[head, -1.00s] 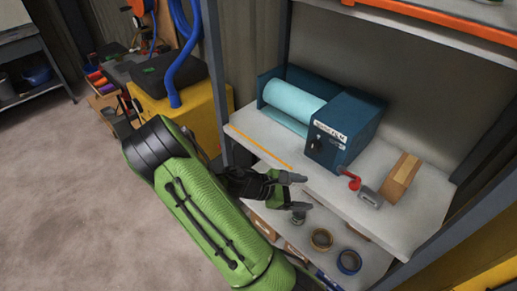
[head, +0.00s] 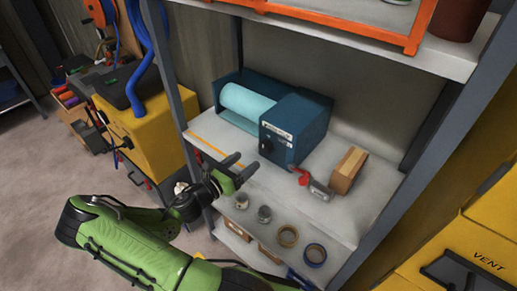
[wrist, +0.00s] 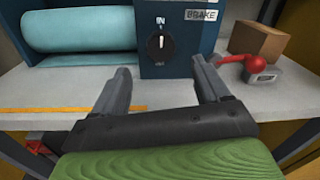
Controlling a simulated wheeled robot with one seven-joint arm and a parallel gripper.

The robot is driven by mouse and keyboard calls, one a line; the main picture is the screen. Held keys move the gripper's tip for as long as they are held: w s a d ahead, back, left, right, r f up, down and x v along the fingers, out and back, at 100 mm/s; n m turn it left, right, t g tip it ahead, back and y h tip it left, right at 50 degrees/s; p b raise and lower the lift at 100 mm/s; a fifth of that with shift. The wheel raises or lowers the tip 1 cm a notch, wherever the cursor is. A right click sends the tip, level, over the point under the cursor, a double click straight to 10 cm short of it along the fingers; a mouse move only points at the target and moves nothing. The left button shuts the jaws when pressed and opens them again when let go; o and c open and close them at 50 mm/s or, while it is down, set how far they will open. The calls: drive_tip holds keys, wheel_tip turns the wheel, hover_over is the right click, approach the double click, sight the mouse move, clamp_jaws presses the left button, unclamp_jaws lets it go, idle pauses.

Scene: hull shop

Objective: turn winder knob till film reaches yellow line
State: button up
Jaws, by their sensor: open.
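The dark blue winder (head: 295,130) stands on the grey shelf with a light blue film roll (head: 247,103). The wrist view shows a little film (wrist: 90,60) below the roll, its edge behind the yellow-orange line (head: 215,148) with bare shelf between. The winder's front has a black round knob (wrist: 159,44) with a white pointer toward "IN", and a "BRAKE" label. A red crank with a ball knob (wrist: 256,62) sticks out at its lower right. My gripper (head: 243,166) is open and empty before the winder's front, apart from it, with the black knob between its fingers in the wrist view.
Shelf posts (head: 170,65) and the orange-edged upper shelf bound the space. The shelf's front is clear.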

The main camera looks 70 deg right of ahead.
sight(263, 148)
drive_tip(key=x, duration=0.8)
drive_tip(key=shift+p, duration=0.3)
drive_tip(key=c, duration=1)
drive_tip(key=shift+c, duration=0.2)
